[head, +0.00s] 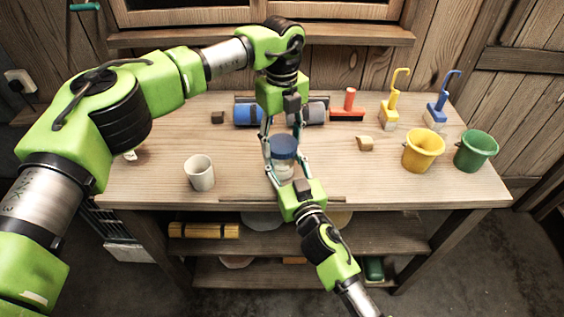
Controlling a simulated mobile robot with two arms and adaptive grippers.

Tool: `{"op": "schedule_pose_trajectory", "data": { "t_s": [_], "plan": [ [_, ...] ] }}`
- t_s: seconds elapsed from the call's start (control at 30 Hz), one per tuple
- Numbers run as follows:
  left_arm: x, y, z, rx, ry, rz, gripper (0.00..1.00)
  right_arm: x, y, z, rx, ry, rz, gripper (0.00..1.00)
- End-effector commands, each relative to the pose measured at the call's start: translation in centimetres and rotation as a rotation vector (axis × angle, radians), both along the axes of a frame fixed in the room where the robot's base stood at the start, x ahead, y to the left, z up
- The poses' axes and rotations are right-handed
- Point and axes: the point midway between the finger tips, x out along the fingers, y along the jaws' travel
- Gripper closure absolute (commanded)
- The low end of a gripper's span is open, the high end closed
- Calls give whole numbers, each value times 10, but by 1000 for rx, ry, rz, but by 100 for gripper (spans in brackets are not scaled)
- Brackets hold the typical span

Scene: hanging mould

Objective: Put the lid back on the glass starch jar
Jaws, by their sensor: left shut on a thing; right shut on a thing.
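The glass starch jar (284,173) stands near the middle of the wooden table, mostly hidden between the fingers of my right gripper (284,176). My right gripper comes from the front edge and is shut on the jar. The dark blue lid (284,147) is at the top of the jar. My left gripper (281,141) reaches down from above and behind and is shut on the lid. Whether the lid touches the jar's rim or is slightly above it, I cannot tell.
A white cup (199,173) stands to the left on the table (330,180). Blue and grey rolls (249,114) lie behind the jar. A red-handled tool (348,108), yellow bucket (422,151), green bucket (474,151) and yellow and blue hooked tools (392,108) are to the right.

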Motion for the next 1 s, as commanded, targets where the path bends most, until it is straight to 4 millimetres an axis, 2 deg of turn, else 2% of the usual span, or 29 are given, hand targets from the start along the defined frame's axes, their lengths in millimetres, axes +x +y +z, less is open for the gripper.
{"op": "schedule_pose_trajectory", "data": {
  "t_s": [1.0],
  "plan": [
    [1, 1, -1, 1, 0, -1809, 74, 0, 0, 0, 0, 0, 0, 100]
  ]
}}
